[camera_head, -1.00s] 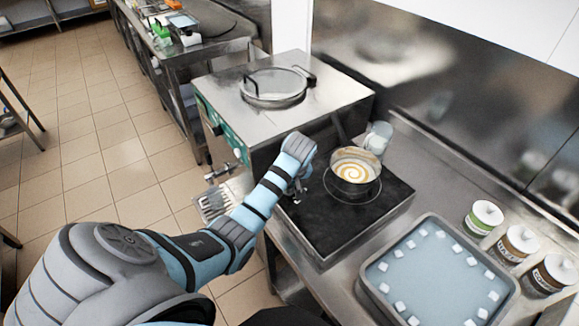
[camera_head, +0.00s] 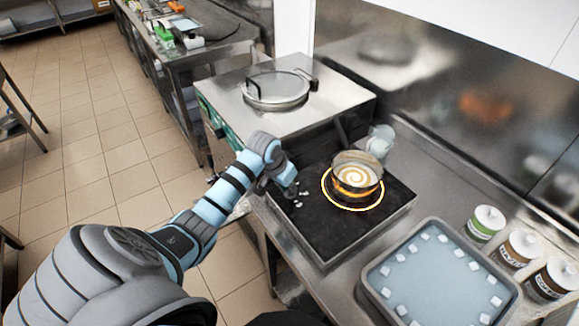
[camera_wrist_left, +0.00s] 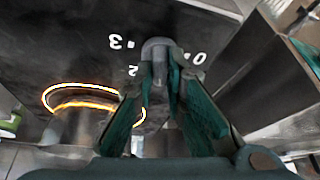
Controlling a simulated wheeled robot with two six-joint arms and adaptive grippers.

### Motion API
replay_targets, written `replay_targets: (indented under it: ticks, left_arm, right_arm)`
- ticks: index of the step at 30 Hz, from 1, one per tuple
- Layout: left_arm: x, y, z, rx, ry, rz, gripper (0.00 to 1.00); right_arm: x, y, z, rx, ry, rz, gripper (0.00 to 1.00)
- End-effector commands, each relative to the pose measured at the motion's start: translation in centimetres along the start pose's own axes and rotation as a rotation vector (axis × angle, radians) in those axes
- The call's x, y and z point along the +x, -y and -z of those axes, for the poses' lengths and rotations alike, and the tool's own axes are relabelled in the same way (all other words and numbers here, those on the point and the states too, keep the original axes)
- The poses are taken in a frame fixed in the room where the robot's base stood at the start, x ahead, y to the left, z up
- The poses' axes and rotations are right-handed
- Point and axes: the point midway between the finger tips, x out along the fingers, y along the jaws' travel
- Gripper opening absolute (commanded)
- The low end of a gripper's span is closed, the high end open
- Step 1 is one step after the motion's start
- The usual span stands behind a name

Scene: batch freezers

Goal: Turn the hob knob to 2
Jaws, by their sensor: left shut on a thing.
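The hob (camera_head: 330,225) is a black plate with a ring glowing orange around a pot (camera_head: 355,172) of creamy swirled contents. My left gripper (camera_head: 288,182) reaches over the hob's left corner and covers the knob there. In the left wrist view the grey knob (camera_wrist_left: 158,48) sits between the fingertips of my left gripper (camera_wrist_left: 164,72), which is shut on it. White marks 3, 2 and 0 show on the black surface around the knob. Which mark the knob points at cannot be told. My right gripper is out of view.
A steel batch freezer (camera_head: 285,115) stands behind the hob. A glass jug (camera_head: 381,138) is close behind the pot. A tray of pale blue liquid with white cubes (camera_head: 372,277) and several labelled jars (camera_head: 486,221) are at the right.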

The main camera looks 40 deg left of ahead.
Motion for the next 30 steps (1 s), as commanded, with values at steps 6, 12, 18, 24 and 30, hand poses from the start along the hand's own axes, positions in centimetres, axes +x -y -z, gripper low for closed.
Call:
replay_targets:
  ticks: [6,12,18,24,30]
  left_arm:
    - [0.0,0.2,0.1,0.183,-0.001,-0.077,0.00]
    - [0.0,0.2,0.1,0.356,-0.001,-0.149,0.00]
    - [0.1,0.3,0.1,0.512,-0.002,-0.213,0.00]
    - [0.1,0.4,0.1,0.630,-0.001,-0.261,0.00]
    - [0.1,0.4,0.1,0.699,-0.001,-0.289,0.00]
  right_arm:
    - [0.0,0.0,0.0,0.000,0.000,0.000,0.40]
    - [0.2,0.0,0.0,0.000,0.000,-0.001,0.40]
    - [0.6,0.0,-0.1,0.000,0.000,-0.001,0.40]
    - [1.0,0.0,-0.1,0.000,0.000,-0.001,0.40]
    - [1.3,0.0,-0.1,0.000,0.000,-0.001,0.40]
